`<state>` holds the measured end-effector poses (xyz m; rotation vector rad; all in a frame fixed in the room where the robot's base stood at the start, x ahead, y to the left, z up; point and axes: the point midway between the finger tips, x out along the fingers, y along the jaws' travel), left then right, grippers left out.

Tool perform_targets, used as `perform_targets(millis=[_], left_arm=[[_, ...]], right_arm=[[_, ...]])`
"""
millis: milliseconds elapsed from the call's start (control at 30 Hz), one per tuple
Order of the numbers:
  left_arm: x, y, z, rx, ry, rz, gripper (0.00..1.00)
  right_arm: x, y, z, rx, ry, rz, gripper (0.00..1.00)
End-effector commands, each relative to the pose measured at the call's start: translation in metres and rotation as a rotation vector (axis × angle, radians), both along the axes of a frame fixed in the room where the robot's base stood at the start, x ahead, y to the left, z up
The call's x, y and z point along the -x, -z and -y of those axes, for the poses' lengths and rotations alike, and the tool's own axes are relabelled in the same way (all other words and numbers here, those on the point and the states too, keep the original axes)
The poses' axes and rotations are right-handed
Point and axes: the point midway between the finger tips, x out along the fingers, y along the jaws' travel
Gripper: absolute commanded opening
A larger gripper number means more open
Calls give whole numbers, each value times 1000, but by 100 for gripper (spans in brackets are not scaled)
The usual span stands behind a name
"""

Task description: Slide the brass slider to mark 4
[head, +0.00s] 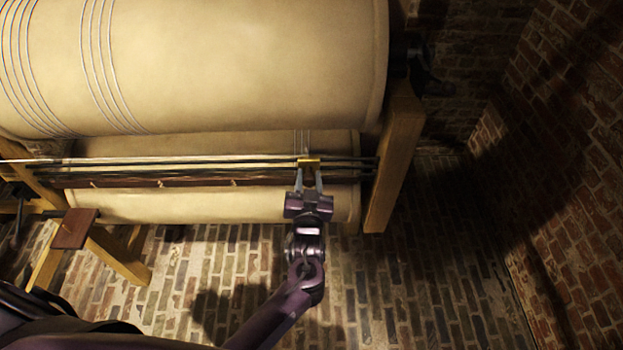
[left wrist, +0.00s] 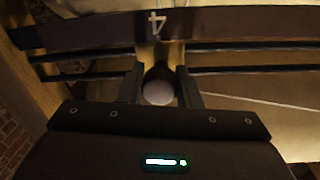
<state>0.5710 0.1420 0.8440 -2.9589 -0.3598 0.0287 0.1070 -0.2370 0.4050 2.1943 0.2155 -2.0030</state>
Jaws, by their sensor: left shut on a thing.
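The brass slider (head: 309,161) sits on dark rods near the right end of the rail. My left gripper (head: 308,179) reaches it from the front and is shut on its round knob. In the left wrist view the pale knob (left wrist: 158,93) is between the two fingers, with a strip of the brass slider (left wrist: 147,53) behind it. The white mark 4 (left wrist: 157,22) shows upside down on the dark scale strip (left wrist: 80,32), almost straight in line with the knob and slider. In the head view the gripper hides that part of the strip. My right gripper is not in view.
A large cream drum (head: 240,60) with wire coils is above the rail, and a smaller cream roller (head: 250,205) is behind it. A wooden post (head: 393,150) stands just right of the slider. A small wooden stool (head: 75,228) stands at left. The brick floor in front is open.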

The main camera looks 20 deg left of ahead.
Motion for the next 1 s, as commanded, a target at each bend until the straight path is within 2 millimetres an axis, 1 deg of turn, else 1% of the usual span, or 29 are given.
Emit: perform_targets(millis=[33,233,367,400,533,833,933,1000], left_arm=[[-1,-2,4,3,10,3,0],[-1,-2,6,5,13,3,0],[-1,-2,7,7,15,5,0],[-1,-2,7,7,16,4,34],[-1,-2,6,6,13,3,51],[1,0,4,4,9,1,52],[10,1,6,4,9,0,52],[21,1,9,5,10,-1,52]], right_arm=[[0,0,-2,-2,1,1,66],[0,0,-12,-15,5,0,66],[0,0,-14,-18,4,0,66],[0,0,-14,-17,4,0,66],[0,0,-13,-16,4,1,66],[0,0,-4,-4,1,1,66],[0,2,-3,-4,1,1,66],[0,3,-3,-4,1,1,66]])
